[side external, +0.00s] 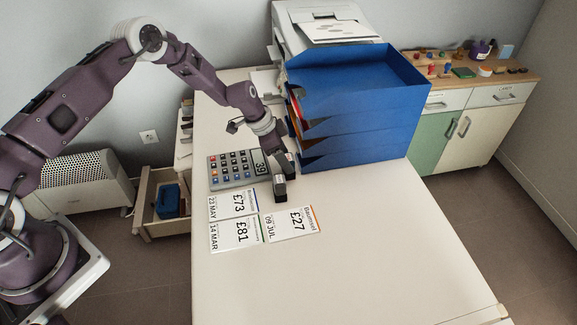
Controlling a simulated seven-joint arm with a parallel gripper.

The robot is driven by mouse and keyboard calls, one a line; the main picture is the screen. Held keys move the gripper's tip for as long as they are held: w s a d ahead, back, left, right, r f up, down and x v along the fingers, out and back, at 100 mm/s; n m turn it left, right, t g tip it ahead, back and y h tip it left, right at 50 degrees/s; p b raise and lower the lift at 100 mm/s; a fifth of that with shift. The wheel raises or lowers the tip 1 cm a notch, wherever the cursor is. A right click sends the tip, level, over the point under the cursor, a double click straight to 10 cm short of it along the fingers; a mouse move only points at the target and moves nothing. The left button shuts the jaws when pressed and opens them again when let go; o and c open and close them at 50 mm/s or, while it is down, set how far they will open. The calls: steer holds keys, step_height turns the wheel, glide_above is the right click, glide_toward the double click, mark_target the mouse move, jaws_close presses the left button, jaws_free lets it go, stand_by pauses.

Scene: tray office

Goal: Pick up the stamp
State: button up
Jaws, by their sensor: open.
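My gripper (285,176) is open, low over the white table beside the calculator's right end and in front of the blue trays. Its dark fingers stand apart, and I see nothing held between them. I cannot pick out the stamp for certain. Small red and blue items on the wooden-topped cabinet at the back right are too small to identify. The gripper itself hides a small patch of table.
A calculator (232,170) and several price slips (292,223) lie near my gripper. Stacked blue trays (360,120) stand close on its right, with a printer (318,22) behind. A wooden-topped cabinet (475,92) is at the back right. The table's front (350,285) is clear.

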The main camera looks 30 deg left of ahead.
steer(key=x, duration=0.4)
steer(key=shift+w+d+f, duration=0.1)
steer(key=shift+d+f, duration=0.05)
steer(key=shift+f, duration=0.05)
steer(key=c, duration=1.2)
steer(key=shift+o, duration=0.2)
steer(key=shift+r, duration=0.15)
